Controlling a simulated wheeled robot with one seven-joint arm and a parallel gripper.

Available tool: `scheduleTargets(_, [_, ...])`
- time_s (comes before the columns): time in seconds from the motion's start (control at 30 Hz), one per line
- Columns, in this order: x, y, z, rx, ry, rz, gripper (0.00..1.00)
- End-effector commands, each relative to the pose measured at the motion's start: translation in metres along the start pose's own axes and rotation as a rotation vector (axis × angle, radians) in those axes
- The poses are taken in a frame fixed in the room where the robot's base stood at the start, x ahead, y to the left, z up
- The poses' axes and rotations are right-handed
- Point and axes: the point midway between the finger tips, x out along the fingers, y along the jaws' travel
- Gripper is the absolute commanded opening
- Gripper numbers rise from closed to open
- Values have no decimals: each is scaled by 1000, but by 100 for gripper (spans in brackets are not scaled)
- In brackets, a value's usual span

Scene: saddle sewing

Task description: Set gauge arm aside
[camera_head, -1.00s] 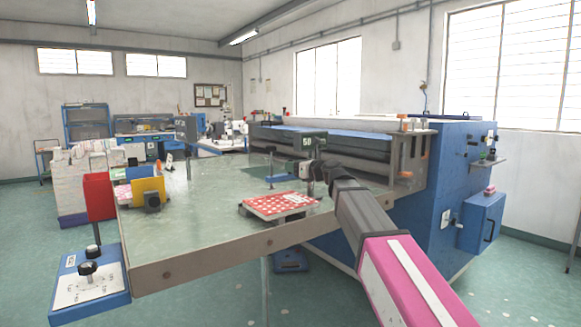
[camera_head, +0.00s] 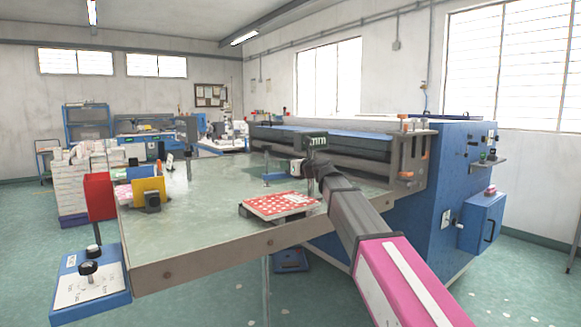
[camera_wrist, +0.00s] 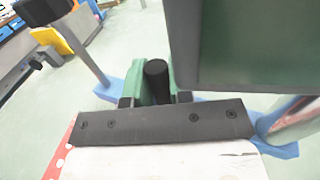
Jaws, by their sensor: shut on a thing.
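The gauge arm has a dark green box (camera_head: 316,141) with "mm" lettering, above the far right part of the table. In the wrist view a large dark green block (camera_wrist: 245,45), seemingly this box, fills the upper right. My gripper (camera_head: 308,172) is just below the box. In the wrist view my gripper (camera_wrist: 156,99) is shut on the gauge arm at a black round grip (camera_wrist: 156,75) with green behind it. The exact contact is partly hidden. A blue piece (camera_wrist: 110,88) shows below and behind the grip.
A red dotted booklet (camera_head: 280,205) lies on the green table (camera_head: 200,215), left of my arm. A yellow and a red holder (camera_head: 100,196) stand at the left edge. A blue control box (camera_head: 90,290) is at the front corner. The blue machine (camera_head: 450,170) stands at right.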

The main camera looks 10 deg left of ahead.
Motion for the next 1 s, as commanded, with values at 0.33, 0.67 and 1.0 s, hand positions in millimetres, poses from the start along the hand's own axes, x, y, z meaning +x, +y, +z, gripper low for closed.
scheduleTargets(0.33, [12, -8, 0, 0, -1, -126, 0])
scheduleTargets(0.67, [12, -8, 0, 0, -1, -126, 45])
scheduleTargets(1.0, [10, -7, 0, 0, -1, -124, 45])
